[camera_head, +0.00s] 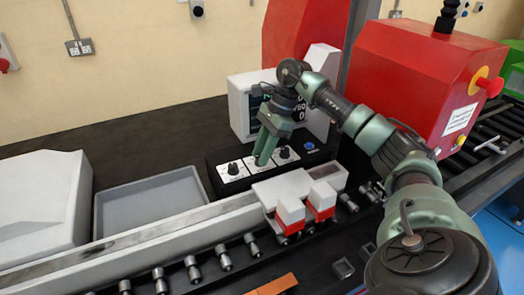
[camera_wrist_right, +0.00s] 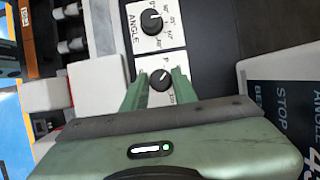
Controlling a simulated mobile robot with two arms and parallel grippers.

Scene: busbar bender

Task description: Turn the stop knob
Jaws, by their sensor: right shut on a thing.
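The black control box (camera_head: 213,180) carries several white-plated dials and a blue button (camera_head: 310,145). The left knob (camera_head: 232,168) and the right knob (camera_head: 284,152) show in the head view; the middle one is hidden behind my right gripper (camera_head: 262,160). In the right wrist view a small black knob (camera_wrist_right: 162,79) sits between the fingertips of my right gripper (camera_wrist_right: 158,86), which is shut on it. Its label is mostly covered. The knob above it there, marked ANGLE (camera_wrist_right: 152,21), is free. My left gripper is not in view.
A display unit (camera_head: 241,105) stands behind the box; in the wrist view its screen (camera_wrist_right: 285,110) reads STOP. White blocks with red bases (camera_head: 290,212) stand on the rail in front. A grey tray (camera_head: 150,205) lies left. A red machine housing (camera_head: 405,80) rises at right.

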